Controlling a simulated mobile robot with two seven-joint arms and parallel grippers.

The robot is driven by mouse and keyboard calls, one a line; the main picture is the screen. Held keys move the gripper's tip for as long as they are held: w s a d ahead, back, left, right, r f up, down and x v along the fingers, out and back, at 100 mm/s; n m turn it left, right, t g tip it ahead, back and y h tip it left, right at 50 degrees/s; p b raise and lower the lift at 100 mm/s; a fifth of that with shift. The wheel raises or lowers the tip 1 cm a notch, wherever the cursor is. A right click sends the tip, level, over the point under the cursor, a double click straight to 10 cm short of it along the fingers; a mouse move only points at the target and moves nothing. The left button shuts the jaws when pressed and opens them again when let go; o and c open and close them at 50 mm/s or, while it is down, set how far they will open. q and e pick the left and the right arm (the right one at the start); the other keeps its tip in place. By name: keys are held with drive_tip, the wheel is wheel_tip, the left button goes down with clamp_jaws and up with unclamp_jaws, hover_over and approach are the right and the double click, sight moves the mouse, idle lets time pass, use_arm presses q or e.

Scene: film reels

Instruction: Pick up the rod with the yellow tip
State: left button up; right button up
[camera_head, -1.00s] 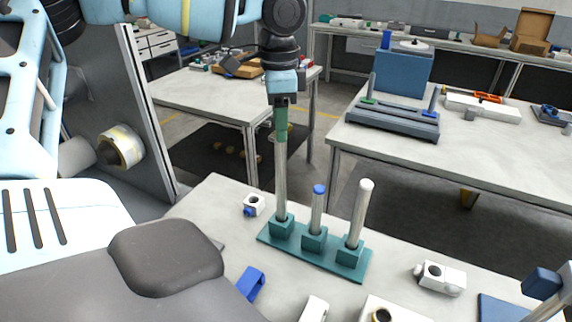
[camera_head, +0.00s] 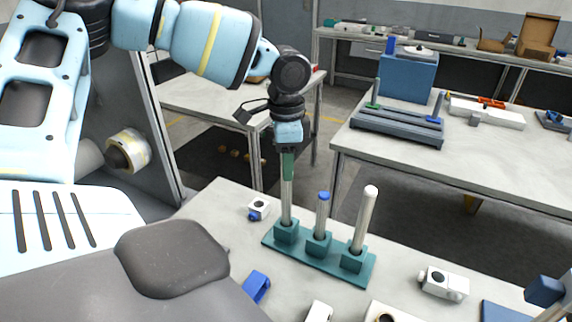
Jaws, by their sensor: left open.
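A teal rack (camera_head: 318,263) on the near table holds three upright rods in blocks. The left rod (camera_head: 287,200) has a green upper part, and its top end is hidden at my left gripper. The middle rod (camera_head: 322,215) is short with a blue tip. The right rod (camera_head: 364,221) is pale to its top. I see no yellow tip on any of them. My left gripper (camera_head: 288,149) points down over the green rod's top, open, with the rod's top between or just under its fingers. My right gripper is not in view.
A white block with a blue part (camera_head: 258,209) lies left of the rack. A blue piece (camera_head: 256,286) lies in front of it and a white fitting (camera_head: 443,283) to its right. A dark blue head on a grey bar (camera_head: 545,290) stands at the lower right.

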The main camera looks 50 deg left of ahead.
use_arm(q)
clamp_jaws()
drive_tip(key=shift+r, duration=0.15)
idle(0.4)
wheel_tip(320, 180, up, 10)
drive_tip(key=shift+f, duration=0.1)
idle(0.3)
